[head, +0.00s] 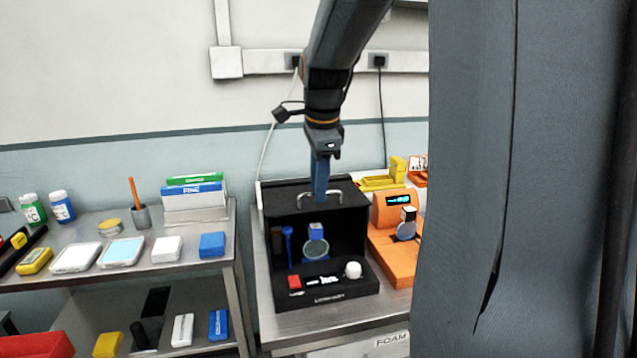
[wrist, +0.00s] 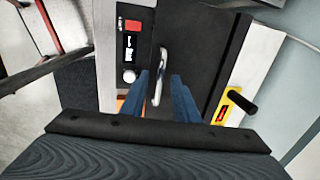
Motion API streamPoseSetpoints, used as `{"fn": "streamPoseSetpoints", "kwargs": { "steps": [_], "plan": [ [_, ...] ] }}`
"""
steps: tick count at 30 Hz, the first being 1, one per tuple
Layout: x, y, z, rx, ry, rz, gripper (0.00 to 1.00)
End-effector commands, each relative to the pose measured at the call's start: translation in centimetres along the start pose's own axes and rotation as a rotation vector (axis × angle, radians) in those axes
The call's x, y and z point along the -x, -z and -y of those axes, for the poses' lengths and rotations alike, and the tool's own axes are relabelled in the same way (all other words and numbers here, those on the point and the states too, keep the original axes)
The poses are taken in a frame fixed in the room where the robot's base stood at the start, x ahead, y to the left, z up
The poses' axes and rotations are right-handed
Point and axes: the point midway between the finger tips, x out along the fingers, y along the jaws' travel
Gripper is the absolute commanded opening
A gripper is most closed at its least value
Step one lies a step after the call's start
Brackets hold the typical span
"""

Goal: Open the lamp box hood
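The lamp box (head: 327,302) is a black box on the right-hand metal table, with a dark recess facing me. Its black top, the hood (head: 285,197), carries a silver bar handle (head: 320,199) near the front edge; the handle also shows in the wrist view (wrist: 159,76). My gripper (head: 320,196) points straight down over the handle. In the wrist view its blue fingers (wrist: 158,78) stand apart, one on each side of the handle, with a small gap visible. Blue parts and a round lens (head: 315,249) show inside the recess.
The box's front ledge has a red button (head: 294,282) and a white knob (head: 353,270). An orange device (head: 392,262) stands close on the right, with yellow items (head: 380,183) behind it. A left table (head: 190,268) holds boxes, bottles and small instruments. A wall is behind.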

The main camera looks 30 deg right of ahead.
Motion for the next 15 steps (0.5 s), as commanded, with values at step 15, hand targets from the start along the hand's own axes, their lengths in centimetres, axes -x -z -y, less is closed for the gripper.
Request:
{"fn": "streamPoseSetpoints", "kwargs": {
  "steps": [15],
  "plan": [
    [0.05,0.01,-0.01,0.0,-0.001,0.0,0.0]
  ]
}}
